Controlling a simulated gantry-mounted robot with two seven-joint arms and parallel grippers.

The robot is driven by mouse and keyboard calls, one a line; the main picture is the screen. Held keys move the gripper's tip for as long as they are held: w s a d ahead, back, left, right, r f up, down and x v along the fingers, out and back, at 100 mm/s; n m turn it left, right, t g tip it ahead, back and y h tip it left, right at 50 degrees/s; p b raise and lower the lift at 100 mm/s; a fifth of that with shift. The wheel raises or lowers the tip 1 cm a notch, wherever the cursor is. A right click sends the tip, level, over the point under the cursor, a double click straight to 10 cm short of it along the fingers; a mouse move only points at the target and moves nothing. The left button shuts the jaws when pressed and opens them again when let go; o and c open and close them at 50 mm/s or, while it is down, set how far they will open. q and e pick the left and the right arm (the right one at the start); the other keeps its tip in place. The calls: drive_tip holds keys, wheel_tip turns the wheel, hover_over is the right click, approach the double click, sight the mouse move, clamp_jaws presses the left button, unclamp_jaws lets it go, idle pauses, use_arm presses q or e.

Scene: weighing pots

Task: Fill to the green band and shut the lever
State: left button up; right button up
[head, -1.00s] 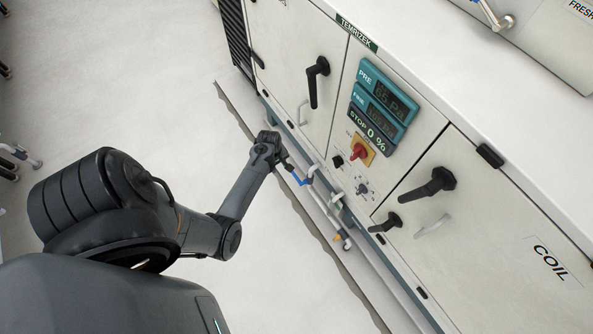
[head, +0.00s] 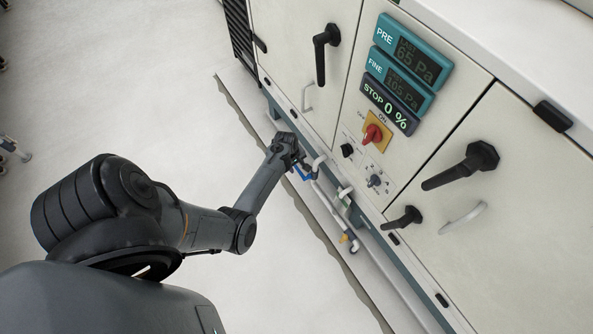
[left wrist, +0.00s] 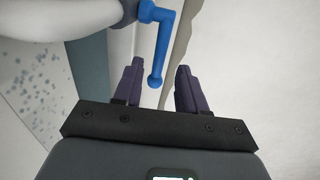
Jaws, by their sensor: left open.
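The blue lever (left wrist: 161,45) hangs from a pale pipe in the left wrist view. Its rounded end shows in the gap between the fingers of my left gripper (left wrist: 158,75), which is open. I cannot tell whether the end is at finger depth; no contact shows. In the head view the blue lever (head: 301,173) is a small piece beside my left gripper (head: 298,162), low along the cabinet's base. A small green patch (head: 345,201) shows on the pale pipework to the right; it is too small to tell if it is the band. My right gripper is out of view.
The cabinet (head: 440,225) carries black handles, a red knob (head: 373,134) and display panels (head: 406,68) reading 65 Pa, 105 Pa and STOP 0 %. A pipe with a yellow piece (head: 345,238) runs low along its base.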

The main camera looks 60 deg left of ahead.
use_arm(q)
drive_tip(key=shift+w+a+f+b, duration=0.15)
drive_tip(key=shift+f+b, duration=0.15)
drive_tip(key=shift+f, duration=0.25)
drive_tip(key=shift+w+d+f+b, duration=0.15)
drive_tip(key=shift+f+b, duration=0.1)
drive_tip(key=shift+f, duration=0.3)
drive_tip(key=shift+a, duration=0.1)
clamp_jaws()
